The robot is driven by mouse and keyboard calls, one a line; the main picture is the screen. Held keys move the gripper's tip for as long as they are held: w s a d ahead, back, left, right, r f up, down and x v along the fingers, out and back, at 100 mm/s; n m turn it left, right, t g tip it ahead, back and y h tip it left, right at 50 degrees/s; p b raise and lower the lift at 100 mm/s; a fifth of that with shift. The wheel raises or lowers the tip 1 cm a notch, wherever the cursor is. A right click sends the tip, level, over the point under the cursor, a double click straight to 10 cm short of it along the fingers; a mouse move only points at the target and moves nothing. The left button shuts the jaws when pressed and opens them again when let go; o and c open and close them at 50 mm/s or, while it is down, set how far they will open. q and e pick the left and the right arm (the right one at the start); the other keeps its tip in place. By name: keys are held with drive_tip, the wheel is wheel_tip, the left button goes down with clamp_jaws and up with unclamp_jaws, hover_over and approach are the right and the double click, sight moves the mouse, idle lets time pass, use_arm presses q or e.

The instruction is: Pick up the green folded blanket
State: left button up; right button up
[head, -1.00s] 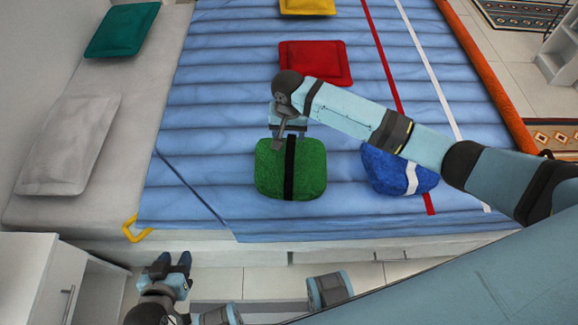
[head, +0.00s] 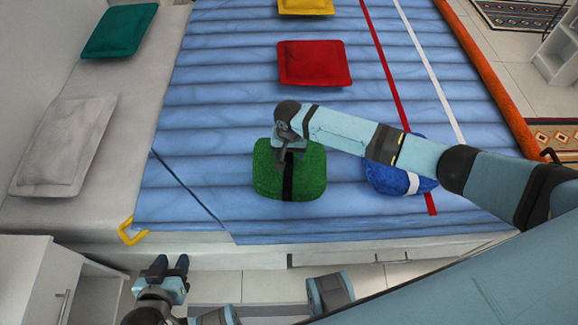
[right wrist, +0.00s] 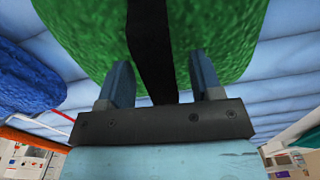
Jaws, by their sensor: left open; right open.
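The green folded blanket (head: 268,180) with a black strap (head: 288,183) lies on the blue striped bed cover. My right gripper (head: 284,166) is over its far part. In the right wrist view the blanket (right wrist: 225,30) fills the upper middle, and the strap (right wrist: 150,45) runs between the two fingers of my right gripper (right wrist: 160,85). The fingers are apart, one on each side of the strap. Whether they touch the blanket I cannot tell. My left gripper (head: 171,264) is open and empty, low at the left, off the bed's front edge.
A blue folded blanket (head: 385,172) with a white strap lies to the right, partly behind my right arm; it also shows in the right wrist view (right wrist: 25,80). A red cushion (head: 314,63) lies beyond. A white cabinet (head: 35,290) stands at front left.

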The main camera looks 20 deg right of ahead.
clamp_jaws()
drive_tip(key=shift+r, duration=0.15)
